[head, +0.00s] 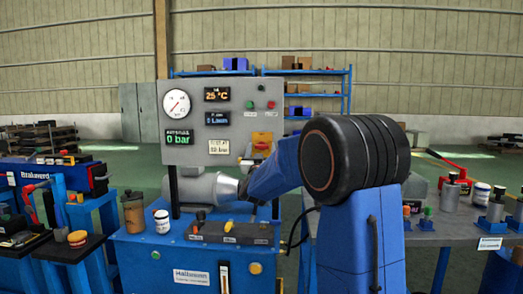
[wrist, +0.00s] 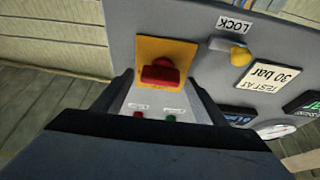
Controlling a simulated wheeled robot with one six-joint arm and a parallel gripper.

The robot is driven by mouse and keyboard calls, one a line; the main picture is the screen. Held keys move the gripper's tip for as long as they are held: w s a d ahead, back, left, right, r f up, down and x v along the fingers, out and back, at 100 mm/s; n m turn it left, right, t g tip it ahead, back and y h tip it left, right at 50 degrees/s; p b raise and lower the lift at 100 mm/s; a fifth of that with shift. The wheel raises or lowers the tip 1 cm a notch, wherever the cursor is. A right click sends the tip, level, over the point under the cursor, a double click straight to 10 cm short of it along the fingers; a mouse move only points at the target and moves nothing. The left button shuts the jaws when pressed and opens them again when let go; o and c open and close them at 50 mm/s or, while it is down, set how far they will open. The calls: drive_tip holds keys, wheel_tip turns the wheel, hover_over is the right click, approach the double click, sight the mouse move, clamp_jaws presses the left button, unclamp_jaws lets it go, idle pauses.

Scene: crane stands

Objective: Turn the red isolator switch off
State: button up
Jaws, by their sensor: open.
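The red isolator switch (wrist: 160,73) sits on a yellow-orange plate (wrist: 150,47) on the grey panel (wrist: 195,18). In the wrist view its red handle lies roughly across the picture. In the head view the switch (head: 261,146) and its plate (head: 262,136) show on the right of the panel, just above my arm. My gripper (wrist: 164,84) is open, with one finger on each side of the view and the red handle ahead between them. I see no contact; the exact gap is unclear. In the head view my arm mostly hides the gripper.
A yellow part (wrist: 239,54) under a LOCK label stands out beside the switch. Red (wrist: 139,114) and green (wrist: 171,118) buttons are nearby. The panel also carries a gauge (head: 176,104) and displays. A grey motor (head: 208,186) and blue bench (head: 150,255) lie below; a side table stands right.

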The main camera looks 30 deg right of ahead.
drive_tip(key=c, duration=1.1)
drive_tip(key=shift+o, duration=0.2)
drive_tip(key=shift+n, duration=0.5)
drive_tip(key=n+y, duration=0.1)
drive_tip(key=n, duration=0.1)
drive_tip(key=n+t+y, duration=0.1)
drive_tip(key=n, duration=0.2)
drive_tip(key=shift+y, duration=0.4)
drive_tip(key=n+y, duration=0.1)
drive_tip(key=n, duration=0.2)
drive_tip(key=n+y, duration=0.2)
drive_tip(key=n, duration=0.2)
drive_tip(key=shift+r+y, duration=0.15)
drive_tip(key=shift+y, duration=0.15)
drive_tip(key=n+y, duration=0.1)
drive_tip(key=n, duration=0.4)
drive_tip(key=shift+n+g+y, duration=0.3)
drive_tip(key=shift+g+y, duration=0.1)
drive_tip(key=shift+n+g+y, duration=0.3)
drive_tip(key=shift+n+g, duration=0.4)
drive_tip(key=shift+n, duration=1.2)
